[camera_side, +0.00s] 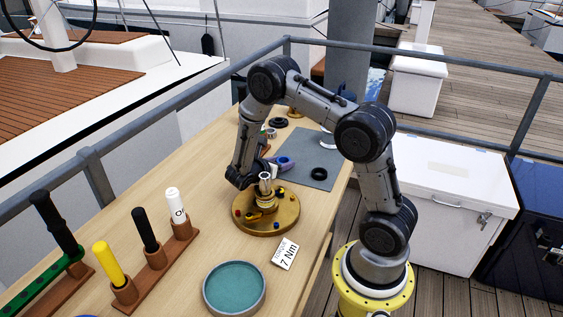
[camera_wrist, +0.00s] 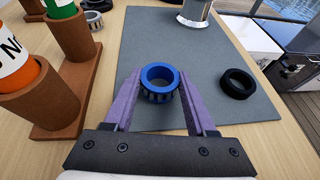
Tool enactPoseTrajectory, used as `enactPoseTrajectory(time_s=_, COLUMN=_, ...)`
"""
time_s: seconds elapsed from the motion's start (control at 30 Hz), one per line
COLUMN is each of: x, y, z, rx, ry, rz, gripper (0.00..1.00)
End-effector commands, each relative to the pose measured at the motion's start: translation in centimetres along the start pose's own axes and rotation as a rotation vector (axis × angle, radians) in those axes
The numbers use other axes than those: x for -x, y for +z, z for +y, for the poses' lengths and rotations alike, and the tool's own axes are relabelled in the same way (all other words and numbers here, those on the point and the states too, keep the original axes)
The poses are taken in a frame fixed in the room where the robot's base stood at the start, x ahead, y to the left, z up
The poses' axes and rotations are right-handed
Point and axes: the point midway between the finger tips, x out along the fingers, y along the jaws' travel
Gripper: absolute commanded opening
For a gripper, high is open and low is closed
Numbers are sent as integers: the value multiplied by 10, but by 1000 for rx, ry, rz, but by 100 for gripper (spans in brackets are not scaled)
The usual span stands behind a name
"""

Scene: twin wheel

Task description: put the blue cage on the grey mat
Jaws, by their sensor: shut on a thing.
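The blue cage (camera_wrist: 160,80) is a blue ring with dark slots around its lower side. My gripper (camera_wrist: 159,88) has purple fingers shut on it, one on each side. In the side view my gripper (camera_side: 284,163) reaches low toward the grey mat (camera_side: 312,150), and the cage (camera_side: 288,161) is small and partly hidden at the fingertips. In the wrist view the cage appears over the left part of the mat (camera_wrist: 225,55). I cannot tell whether it touches the mat.
A black ring (camera_wrist: 237,83) lies on the mat right of the cage. A silver cylinder (camera_wrist: 195,12) stands at the mat's far part. Brown holders (camera_wrist: 45,105) stand at left. A brass round plate (camera_side: 280,220) with small parts sits below my wrist. The mat's middle is clear.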

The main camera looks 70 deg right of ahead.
Motion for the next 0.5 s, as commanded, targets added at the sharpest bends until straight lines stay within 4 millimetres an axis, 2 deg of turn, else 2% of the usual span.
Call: enactPoseTrajectory(time_s=0.5, x=-2, y=-5, z=0, rx=-1, ry=0, rz=-1, gripper=0)
